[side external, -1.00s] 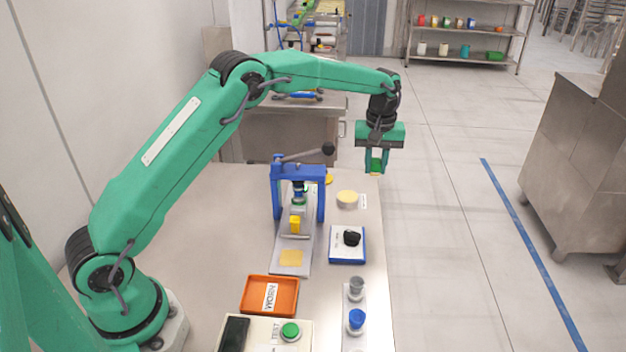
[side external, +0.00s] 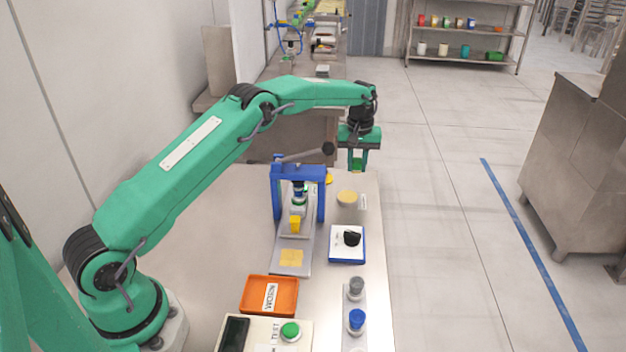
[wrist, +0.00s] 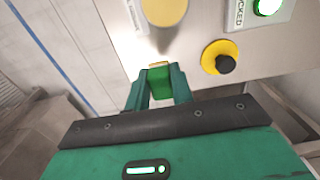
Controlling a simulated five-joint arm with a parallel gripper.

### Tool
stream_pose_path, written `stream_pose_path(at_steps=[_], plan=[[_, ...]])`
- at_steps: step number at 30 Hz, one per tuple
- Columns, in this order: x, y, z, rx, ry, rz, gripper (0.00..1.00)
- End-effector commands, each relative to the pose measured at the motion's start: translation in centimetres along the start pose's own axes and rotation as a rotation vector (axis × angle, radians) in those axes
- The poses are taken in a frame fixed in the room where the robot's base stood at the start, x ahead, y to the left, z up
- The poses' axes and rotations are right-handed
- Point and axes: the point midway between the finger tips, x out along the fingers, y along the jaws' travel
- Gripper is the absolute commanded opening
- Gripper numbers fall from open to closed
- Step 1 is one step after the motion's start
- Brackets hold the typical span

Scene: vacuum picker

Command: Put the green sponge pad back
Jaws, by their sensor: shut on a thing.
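The green sponge pad (wrist: 158,81) is between the fingertips of my gripper (wrist: 157,88) in the wrist view. It shows a yellowish far edge. In the side external view my gripper (side external: 357,165) hangs over the far edge of the table, shut on the pad (side external: 356,167), whose underside is clear of the table. A round yellow sponge pad (side external: 347,197) sits on the table nearer the camera; a round yellow top also shows at the top of the wrist view (wrist: 164,10). A small label lies beside it.
A blue press frame (side external: 275,198) with a lever stands left of my gripper. A yellow-based black knob (wrist: 222,60) is close to its right in the wrist view. A blue-edged white box (side external: 347,256), an orange tray (side external: 254,307) and cups are nearer the camera.

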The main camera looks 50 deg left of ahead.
Motion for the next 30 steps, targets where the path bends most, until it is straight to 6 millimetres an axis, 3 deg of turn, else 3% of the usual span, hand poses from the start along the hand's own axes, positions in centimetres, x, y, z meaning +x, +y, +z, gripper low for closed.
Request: stream_pose_path(at_steps=[4,13,24,30], plan=[[0.6,-0.4,-0.9,0.0,0.0,0.0,0.05],[0.9,-0.5,-1.1,0.0,0.0,0.0,0.05],[4.5,-0.5,-1.1,0.0,-0.001,0.0,0.05],[4.8,-0.5,-1.1,0.0,0.0,0.0,0.05]])
